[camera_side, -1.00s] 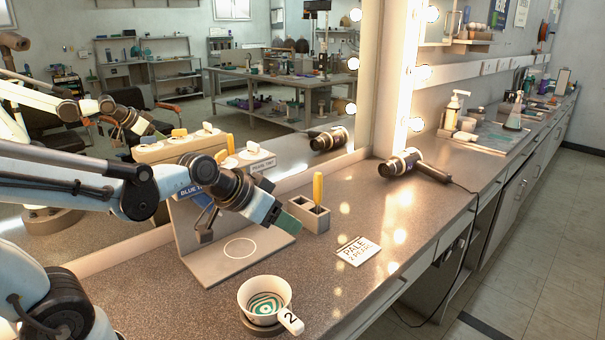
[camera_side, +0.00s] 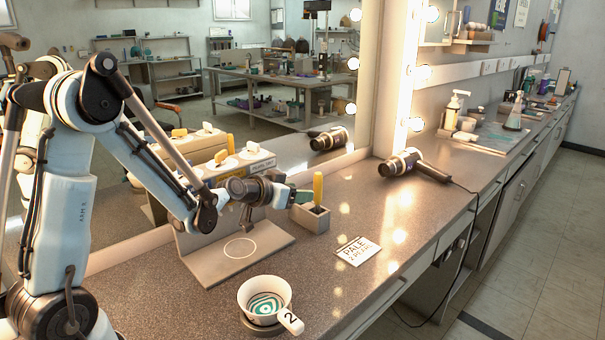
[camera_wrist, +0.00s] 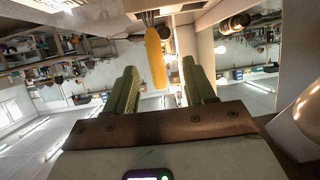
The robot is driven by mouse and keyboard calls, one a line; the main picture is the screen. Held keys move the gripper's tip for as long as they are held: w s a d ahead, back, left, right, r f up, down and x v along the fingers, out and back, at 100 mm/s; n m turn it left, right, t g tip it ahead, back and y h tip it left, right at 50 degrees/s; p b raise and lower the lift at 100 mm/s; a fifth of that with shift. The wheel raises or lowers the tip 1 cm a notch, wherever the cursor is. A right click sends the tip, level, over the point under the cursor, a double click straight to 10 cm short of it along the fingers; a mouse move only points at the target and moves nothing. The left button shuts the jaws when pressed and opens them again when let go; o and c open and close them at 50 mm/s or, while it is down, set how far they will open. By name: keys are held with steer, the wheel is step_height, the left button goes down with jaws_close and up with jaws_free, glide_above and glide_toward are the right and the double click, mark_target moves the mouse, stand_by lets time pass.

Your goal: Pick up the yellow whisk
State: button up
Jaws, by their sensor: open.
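The yellow whisk (camera_side: 318,187) stands upright, handle up, in a grey holder (camera_side: 311,219) on the counter; its lower end is hidden inside. My gripper (camera_side: 302,196) is level with the handle, just to its left in the side view. In the wrist view, the whisk's yellow handle (camera_wrist: 155,57) shows between the two green fingers of my gripper (camera_wrist: 161,67), with gaps on both sides. The fingers are apart and hold nothing. The handle appears a little beyond the fingertips; exact depth is hard to tell.
A white bowl (camera_side: 246,291) with teal swirls and a tag is in front. A card (camera_side: 358,251) and a hair dryer (camera_side: 405,164) lie to the right. The mirror stands behind.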

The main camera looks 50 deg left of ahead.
mark_target(318, 201)
steer(key=shift+d+x, duration=0.15)
steer(key=shift+x, duration=1.5)
steer(key=shift+d+x, duration=0.15)
steer(key=shift+x, duration=1.5)
steer(key=shift+d+x, duration=0.15)
steer(key=shift+x, duration=1.5)
steer(key=shift+c, duration=0.4)
jaws_close()
